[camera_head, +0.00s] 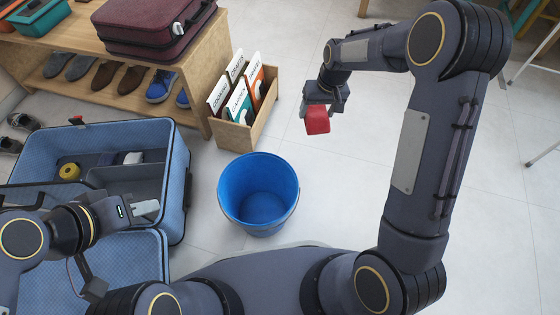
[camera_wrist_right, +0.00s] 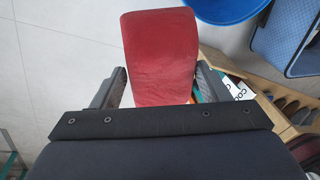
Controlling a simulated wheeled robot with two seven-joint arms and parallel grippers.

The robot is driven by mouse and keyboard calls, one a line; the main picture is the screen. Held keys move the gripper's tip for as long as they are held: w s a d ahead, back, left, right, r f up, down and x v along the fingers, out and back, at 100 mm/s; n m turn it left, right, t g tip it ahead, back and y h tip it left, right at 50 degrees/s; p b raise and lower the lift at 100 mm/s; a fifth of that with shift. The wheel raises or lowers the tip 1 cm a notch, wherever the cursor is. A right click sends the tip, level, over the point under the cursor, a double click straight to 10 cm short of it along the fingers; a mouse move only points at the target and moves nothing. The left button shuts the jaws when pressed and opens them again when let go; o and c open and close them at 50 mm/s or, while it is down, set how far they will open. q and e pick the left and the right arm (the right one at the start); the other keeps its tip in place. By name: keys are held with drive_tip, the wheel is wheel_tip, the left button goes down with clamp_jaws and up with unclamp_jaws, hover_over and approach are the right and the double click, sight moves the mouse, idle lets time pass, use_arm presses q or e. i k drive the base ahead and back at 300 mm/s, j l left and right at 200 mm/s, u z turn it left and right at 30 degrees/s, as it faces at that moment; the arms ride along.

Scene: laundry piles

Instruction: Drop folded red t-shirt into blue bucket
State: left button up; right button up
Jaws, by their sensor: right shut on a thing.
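The folded red t-shirt (camera_head: 317,120) is held in the air by my right gripper (camera_head: 318,105), to the right of the blue bucket and apart from it. In the right wrist view the red t-shirt (camera_wrist_right: 160,58) lies between the two fingers of my right gripper (camera_wrist_right: 160,88). The blue bucket (camera_head: 258,192) stands upright on the floor and looks empty inside. Its edge also shows at the top of the right wrist view (camera_wrist_right: 225,8). My left gripper (camera_head: 145,210) is over the open blue suitcase; its finger gap is unclear.
The open blue suitcase (camera_head: 178,180) with a yellow roll (camera_head: 69,171) lies left of the bucket. A wooden box of files (camera_head: 245,130) stands behind the bucket. A wooden bench (camera_head: 200,60) holds shoes and a maroon case (camera_head: 150,28). The floor right of the bucket is clear.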

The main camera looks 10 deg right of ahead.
sight(265, 212)
drive_tip(key=u, duration=1.15)
drive_tip(key=k+j+u, duration=0.2)
drive_tip(key=k, duration=0.5)
drive_tip(key=l, duration=0.1)
